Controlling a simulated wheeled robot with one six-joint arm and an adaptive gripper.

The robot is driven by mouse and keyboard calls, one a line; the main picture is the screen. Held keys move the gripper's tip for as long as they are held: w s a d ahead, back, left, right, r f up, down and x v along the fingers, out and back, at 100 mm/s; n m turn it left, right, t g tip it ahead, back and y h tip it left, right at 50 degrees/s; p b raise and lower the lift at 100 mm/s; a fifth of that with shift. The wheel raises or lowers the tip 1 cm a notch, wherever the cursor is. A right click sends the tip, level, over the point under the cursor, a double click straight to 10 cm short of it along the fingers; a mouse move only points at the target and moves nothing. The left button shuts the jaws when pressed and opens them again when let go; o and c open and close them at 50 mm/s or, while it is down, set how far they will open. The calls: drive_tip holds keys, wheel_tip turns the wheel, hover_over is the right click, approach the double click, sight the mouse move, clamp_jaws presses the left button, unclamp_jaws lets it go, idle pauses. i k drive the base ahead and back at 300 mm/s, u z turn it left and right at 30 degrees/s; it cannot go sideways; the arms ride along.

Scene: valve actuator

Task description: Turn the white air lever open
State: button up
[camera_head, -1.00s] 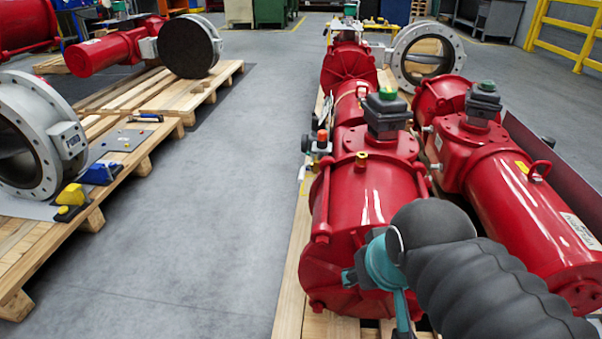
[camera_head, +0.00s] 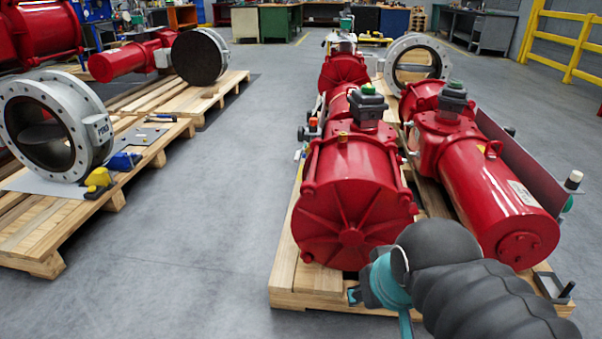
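Two red valve actuators lie on a wooden pallet (camera_head: 285,280) at the right. The nearer-left actuator (camera_head: 352,200) turns its ribbed round end toward me. Small fittings, some pale, yellow and orange, stick out along its left side (camera_head: 312,127). They are too small for me to make out a white air lever for certain. The teal and dark end of my arm, with my gripper (camera_head: 378,305), is at the bottom, in front of the ribbed end and seemingly apart from it. Its fingers are not clear, and I see nothing held.
The second red actuator (camera_head: 480,180) lies to the right, beside a dark red panel (camera_head: 528,165). A grey floor aisle (camera_head: 215,190) is free at the left. Beyond it, another pallet (camera_head: 50,250) bears a grey flanged valve (camera_head: 75,125). Yellow railing (camera_head: 570,40) stands at the back right.

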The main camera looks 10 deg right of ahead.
sight(298, 153)
drive_tip(key=u, duration=1.55)
drive_tip(key=i, duration=1.8)
drive_tip(key=z, duration=0.95)
drive_tip(key=i, duration=0.65)
drive_tip(key=z, duration=0.65)
